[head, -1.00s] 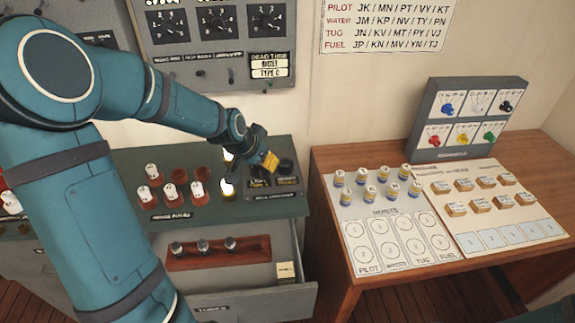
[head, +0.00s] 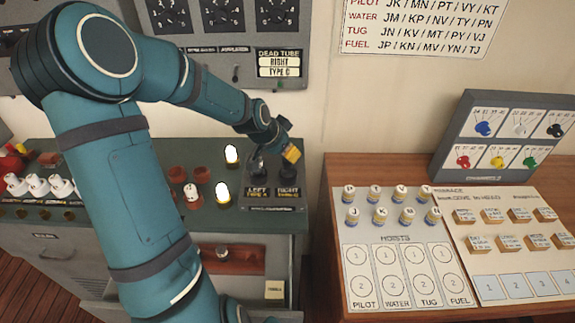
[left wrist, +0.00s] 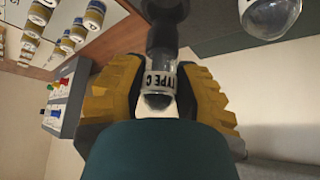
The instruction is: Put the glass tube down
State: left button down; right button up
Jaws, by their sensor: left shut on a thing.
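My left gripper (head: 289,154) is over the right-hand end of the green console, above the socket plate marked RIGHT (head: 288,193). In the left wrist view its yellow fingers (left wrist: 160,95) are closed around a glass tube (left wrist: 158,102) with a TYPE C band. The tube's far end meets a dark cylinder (left wrist: 163,38); I cannot tell whether it is fully seated there. A second clear glass dome (left wrist: 268,16) stands beside it. My right gripper is not in view.
A sign (head: 279,63) reads DEAD TUBE, RIGHT, TYPE C. Lit lamps (head: 223,193) stand left of the sockets. An open drawer (head: 250,288) lies below, partly behind my arm. A wooden desk (head: 325,230) with bottles and small blocks is at the right.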

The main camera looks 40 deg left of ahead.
aim_at(283, 160)
pick_arm(q)
notch_tip(283, 160, down, 4)
jog(key=shift+w+d+r+b, duration=0.1)
jog(key=shift+r+b, duration=0.05)
jog(key=shift+b, duration=0.35)
jog(key=shift+f, duration=0.3)
jog(key=shift+f, duration=0.2)
jog(key=c, duration=0.7)
grip_release()
jog(key=shift+c, duration=0.2)
jog(key=shift+r, duration=0.1)
